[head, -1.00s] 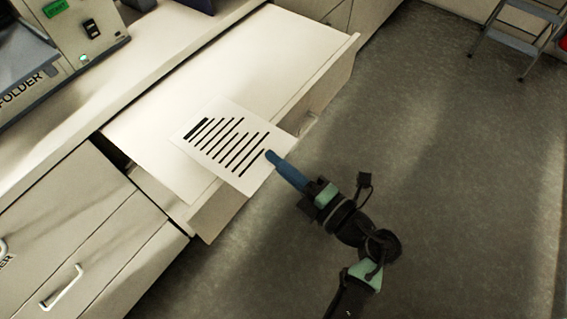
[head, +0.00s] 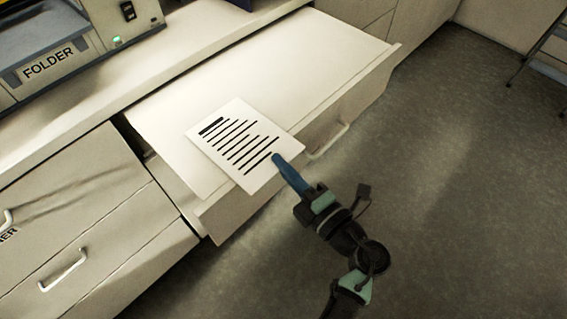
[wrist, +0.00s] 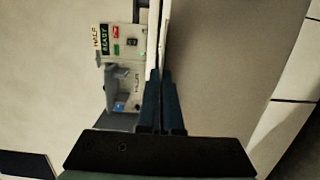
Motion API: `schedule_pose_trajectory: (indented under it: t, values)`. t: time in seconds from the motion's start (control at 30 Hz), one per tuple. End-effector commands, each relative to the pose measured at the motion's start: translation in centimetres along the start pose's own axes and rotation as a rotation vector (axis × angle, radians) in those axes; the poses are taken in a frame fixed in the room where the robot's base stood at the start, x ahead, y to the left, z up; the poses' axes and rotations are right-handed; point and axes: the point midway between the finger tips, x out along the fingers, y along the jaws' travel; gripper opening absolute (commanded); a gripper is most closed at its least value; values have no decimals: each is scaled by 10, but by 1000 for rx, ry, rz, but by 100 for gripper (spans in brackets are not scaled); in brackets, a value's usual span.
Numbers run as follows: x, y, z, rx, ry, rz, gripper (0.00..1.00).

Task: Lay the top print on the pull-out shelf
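The print (head: 240,145) is a white sheet with a bold black heading bar and several black lines. It is face up over the left part of the pale pull-out shelf (head: 300,55), its near edge reaching over the shelf's front. My gripper (head: 275,157) is shut on the print's right edge, coming from the floor side. I cannot tell whether the sheet touches the shelf or hovers above it. In the wrist view my gripper's blue fingers (wrist: 162,75) are close together.
A machine marked FOLDER (head: 48,65) stands on the counter behind the shelf. The drawer front handle (head: 328,142) sticks out at the right of my gripper. The shelf's right part is bare. A step ladder (head: 545,55) stands far right on open floor.

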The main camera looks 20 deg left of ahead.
Motion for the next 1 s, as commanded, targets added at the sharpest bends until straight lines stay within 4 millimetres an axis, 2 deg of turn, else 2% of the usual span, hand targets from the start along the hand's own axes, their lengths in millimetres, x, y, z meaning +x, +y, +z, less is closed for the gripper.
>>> schedule_pose_trajectory:
  t: [0.17,0.37,0.4,0.8,0.87,1.0]
  values:
    - [0,0,0,0,0,0,0]
    - [0,0,0,0,0,0,34]
    - [0,0,0,0,0,0,37]
    - [-1,0,0,1,-1,0,37]
    - [-4,0,0,1,-2,0,37]
    - [-23,-1,1,1,-5,0,37]
